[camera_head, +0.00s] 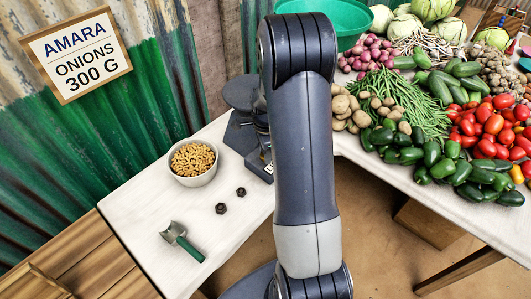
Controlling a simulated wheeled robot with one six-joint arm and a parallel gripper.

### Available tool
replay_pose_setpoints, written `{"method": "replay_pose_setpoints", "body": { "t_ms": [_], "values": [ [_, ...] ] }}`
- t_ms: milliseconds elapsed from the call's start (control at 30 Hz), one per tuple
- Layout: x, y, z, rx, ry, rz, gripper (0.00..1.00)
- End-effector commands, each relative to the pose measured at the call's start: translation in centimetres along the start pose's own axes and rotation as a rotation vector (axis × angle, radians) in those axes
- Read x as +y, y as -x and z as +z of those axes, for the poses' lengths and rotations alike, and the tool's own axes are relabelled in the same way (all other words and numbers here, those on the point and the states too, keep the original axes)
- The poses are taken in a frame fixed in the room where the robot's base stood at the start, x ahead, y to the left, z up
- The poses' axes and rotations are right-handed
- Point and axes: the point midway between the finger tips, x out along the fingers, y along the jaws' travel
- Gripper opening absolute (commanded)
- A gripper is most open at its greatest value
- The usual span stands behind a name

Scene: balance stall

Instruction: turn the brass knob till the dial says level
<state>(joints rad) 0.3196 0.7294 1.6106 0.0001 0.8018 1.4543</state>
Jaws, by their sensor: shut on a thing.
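A dark grey balance (238,134) stands at the back right of the white table, partly behind my arm. A round dark pan shows at its top. The rest of the balance is hidden by my arm. I cannot make out the brass knob or the dial. My gripper is hidden behind my own arm, so I cannot see its fingers or what they touch.
On the white table (133,205) are a bowl (197,179) of small tan pieces, a green-handled scoop (181,240) and two small dark weights (221,208). A sign (77,55) reads "AMARA ONIONS 300 G". Vegetables cover another table at right.

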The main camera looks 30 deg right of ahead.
Motion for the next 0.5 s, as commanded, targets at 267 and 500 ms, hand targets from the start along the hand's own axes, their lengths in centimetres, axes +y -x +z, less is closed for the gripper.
{"method": "replay_pose_setpoints", "body": {
  "t_ms": [267, 500],
  "values": [
    [-0.05, 0.0, -0.01, 0.0, -0.102, -0.002, 0.11],
    [-0.05, 0.04, -0.01, 0.0, -0.127, -0.002, 0.11]
  ]
}}
